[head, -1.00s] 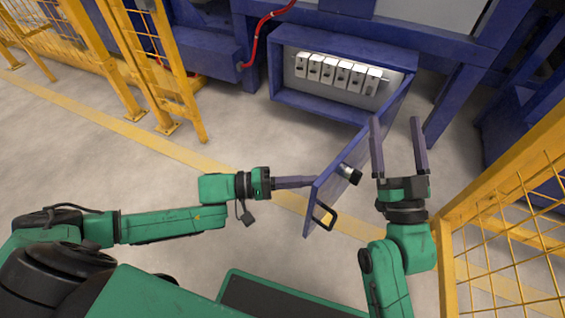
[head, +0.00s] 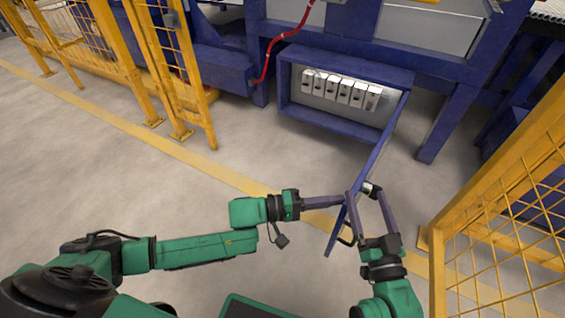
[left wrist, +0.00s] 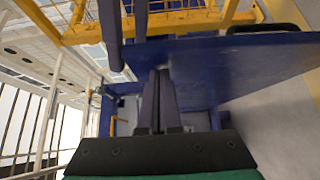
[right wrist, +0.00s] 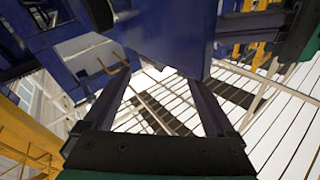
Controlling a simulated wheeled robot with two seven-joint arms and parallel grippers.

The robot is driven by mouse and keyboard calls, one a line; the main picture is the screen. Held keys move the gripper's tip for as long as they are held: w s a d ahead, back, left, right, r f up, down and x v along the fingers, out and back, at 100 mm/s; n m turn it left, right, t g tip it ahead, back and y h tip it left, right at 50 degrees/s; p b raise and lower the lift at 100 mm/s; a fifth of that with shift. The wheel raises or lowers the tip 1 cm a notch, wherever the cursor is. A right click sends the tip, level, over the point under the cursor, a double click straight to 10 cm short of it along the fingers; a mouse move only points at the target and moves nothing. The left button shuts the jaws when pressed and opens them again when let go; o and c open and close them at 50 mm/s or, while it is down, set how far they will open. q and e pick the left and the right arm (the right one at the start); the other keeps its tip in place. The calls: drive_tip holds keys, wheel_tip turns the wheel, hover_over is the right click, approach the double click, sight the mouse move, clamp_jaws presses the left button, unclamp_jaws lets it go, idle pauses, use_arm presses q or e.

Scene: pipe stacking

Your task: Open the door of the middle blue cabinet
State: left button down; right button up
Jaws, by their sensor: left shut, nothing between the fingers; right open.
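The blue cabinet (head: 289,97) stands open below the machine frame, with several white switch boxes inside. Its blue door (head: 377,155) is hinged on the right and swung out towards me. A black handle (head: 348,238) shows near its free end, with a dark and metal latch (head: 371,188) farther up. My left gripper (head: 344,201) is shut and empty, its tips at the door's inner face; the left wrist view shows them (left wrist: 160,75) against the blue panel (left wrist: 230,62). My right gripper (head: 365,193) is open on the outer side. Whether its fingers touch the door I cannot tell.
A yellow mesh fence (head: 500,215) stands close on the right. More yellow fencing (head: 180,75) is at the left. A red cable (head: 288,38) hangs left of the cabinet. The floor in front of the cabinet (head: 240,160) is clear.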

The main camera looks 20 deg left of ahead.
use_arm(q)
drive_tip(key=s+d+p, duration=0.2)
drive_tip(key=s+d, duration=0.1)
drive_tip(key=d, duration=0.8)
use_arm(e)
drive_tip(key=s+f+g, duration=0.3)
drive_tip(key=s+f, duration=0.2)
drive_tip(key=f, duration=0.3)
drive_tip(key=s+a+f+g+h, duration=0.1)
drive_tip(key=s+f+g, duration=0.2)
drive_tip(key=s+f, duration=0.3)
drive_tip(key=shift+a+f, duration=0.15)
drive_tip(key=shift+f, duration=0.75)
use_arm(q)
drive_tip(key=shift+s, duration=0.1)
use_arm(e)
drive_tip(key=shift+w, duration=0.1)
use_arm(q)
drive_tip(key=shift+r, duration=0.1)
use_arm(e)
drive_tip(key=shift+r, duration=0.1)
